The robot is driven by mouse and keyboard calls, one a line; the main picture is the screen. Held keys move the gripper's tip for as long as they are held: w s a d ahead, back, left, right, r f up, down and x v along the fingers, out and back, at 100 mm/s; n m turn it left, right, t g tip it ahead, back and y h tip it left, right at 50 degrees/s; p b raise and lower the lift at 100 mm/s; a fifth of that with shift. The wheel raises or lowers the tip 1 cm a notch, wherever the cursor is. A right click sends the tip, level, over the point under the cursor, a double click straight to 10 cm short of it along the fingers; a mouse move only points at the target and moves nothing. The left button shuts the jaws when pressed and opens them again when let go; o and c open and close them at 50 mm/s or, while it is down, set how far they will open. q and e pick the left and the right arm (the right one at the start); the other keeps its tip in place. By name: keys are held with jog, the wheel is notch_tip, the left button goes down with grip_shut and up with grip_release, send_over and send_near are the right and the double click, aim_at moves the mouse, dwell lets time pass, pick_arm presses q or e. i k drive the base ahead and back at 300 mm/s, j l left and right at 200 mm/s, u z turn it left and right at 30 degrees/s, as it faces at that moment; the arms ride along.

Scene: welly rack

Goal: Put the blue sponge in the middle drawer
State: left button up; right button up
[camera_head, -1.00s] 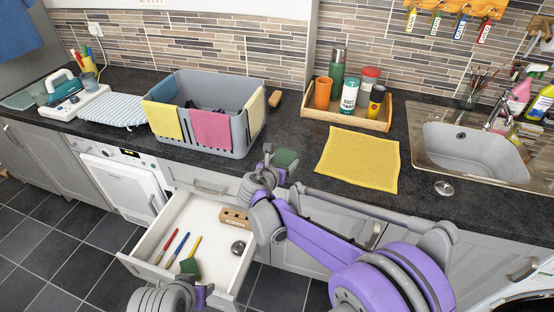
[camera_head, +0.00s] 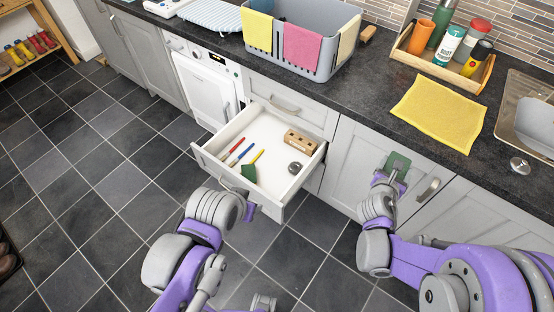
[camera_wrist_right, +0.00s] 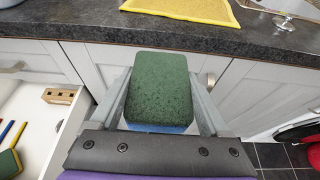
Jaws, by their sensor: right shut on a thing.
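My right gripper (camera_head: 392,175) is shut on the blue sponge (camera_wrist_right: 160,92), gripping it by its sides. The sponge has a green scouring face up, with a strip of blue below it in the right wrist view. It is held in front of a cabinet door, right of the open drawer (camera_head: 215,160) and clear of it. That drawer is pulled out below a closed drawer. My left gripper (camera_head: 250,207) is close to the open drawer's front; its fingers are partly hidden, so I cannot tell if it touches the handle.
The open drawer holds several brushes or pens (camera_head: 240,152), a green-and-yellow sponge (camera_head: 248,170), a wooden block with holes (camera_head: 300,138) and a round metal thing (camera_head: 295,168). It has bare floor between them. The worktop edge and a door handle (camera_head: 428,190) are near my right gripper.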

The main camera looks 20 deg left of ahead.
aim_at(275, 188)
jog(key=k, duration=0.9)
jog(key=k+z, duration=0.2)
jog(key=z, duration=1.15)
jog(key=j+z, duration=0.15)
jog(key=z, duration=1.25)
jog(key=k+j, duration=0.25)
jog(key=j, duration=0.3)
jog(key=k+j, duration=0.25)
jog(key=j, duration=0.25)
jog(key=k+j, duration=0.25)
jog(key=j, duration=0.3)
jog(key=k+j, duration=0.25)
jog(key=j, duration=0.3)
jog(key=k+j, duration=0.25)
jog(key=j, duration=0.25)
jog(key=k+j, duration=0.25)
jog(key=j, duration=0.3)
jog(key=k+j+z, duration=0.1)
jog(key=j, duration=0.45)
jog(key=k+j, duration=0.4)
jog(key=j, duration=0.1)
